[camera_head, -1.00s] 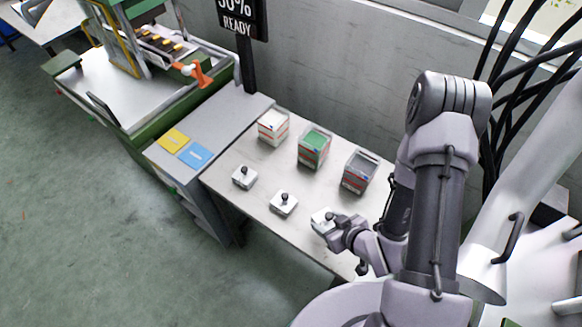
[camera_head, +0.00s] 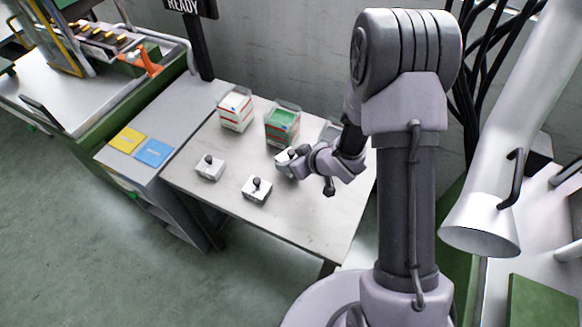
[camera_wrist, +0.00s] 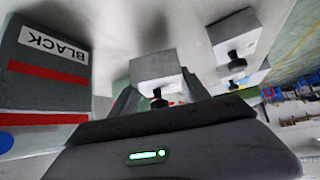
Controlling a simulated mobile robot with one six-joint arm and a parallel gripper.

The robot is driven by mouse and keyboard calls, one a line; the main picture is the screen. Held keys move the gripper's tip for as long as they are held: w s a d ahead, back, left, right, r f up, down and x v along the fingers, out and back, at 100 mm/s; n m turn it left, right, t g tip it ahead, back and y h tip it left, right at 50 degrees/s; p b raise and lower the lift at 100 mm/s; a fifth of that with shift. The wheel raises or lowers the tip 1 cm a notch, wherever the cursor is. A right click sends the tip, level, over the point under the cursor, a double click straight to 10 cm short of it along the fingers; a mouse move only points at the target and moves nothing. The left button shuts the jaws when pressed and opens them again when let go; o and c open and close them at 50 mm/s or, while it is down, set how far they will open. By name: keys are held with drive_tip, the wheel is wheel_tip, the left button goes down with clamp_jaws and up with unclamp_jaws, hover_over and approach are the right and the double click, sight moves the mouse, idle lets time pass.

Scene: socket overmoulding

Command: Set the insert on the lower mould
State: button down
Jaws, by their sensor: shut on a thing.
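My gripper (camera_head: 290,164) is shut on a white block with a dark knob (camera_head: 284,156), which looks like an insert. The held block (camera_wrist: 150,68) shows in the wrist view with its black knob pointing toward the gripper. It appears raised off the table, near the boxes. Two similar white blocks with dark knobs stand on the table, one at the left (camera_head: 209,171) and one nearer the middle (camera_head: 256,193). A machine (camera_head: 105,40) with a dark part carrying several yellow pieces stands at the upper left; I cannot tell which part is the lower mould.
A white-filled box (camera_head: 235,116), a green-filled box (camera_head: 281,131) and a grey box labelled BLACK (camera_wrist: 40,90) stand at the table's back. A cabinet with a yellow card (camera_head: 127,140) and a blue card (camera_head: 153,153) adjoins the table (camera_head: 300,235). The table's front is clear.

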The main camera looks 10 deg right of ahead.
drive_tip(key=f, duration=0.1)
drive_tip(key=f+b, duration=0.2)
drive_tip(key=shift+w+f, duration=0.25)
drive_tip(key=shift+f, duration=0.15)
drive_tip(key=shift+r, duration=0.15)
drive_tip(key=c, duration=0.5)
unclamp_jaws()
drive_tip(key=shift+s, duration=0.1)
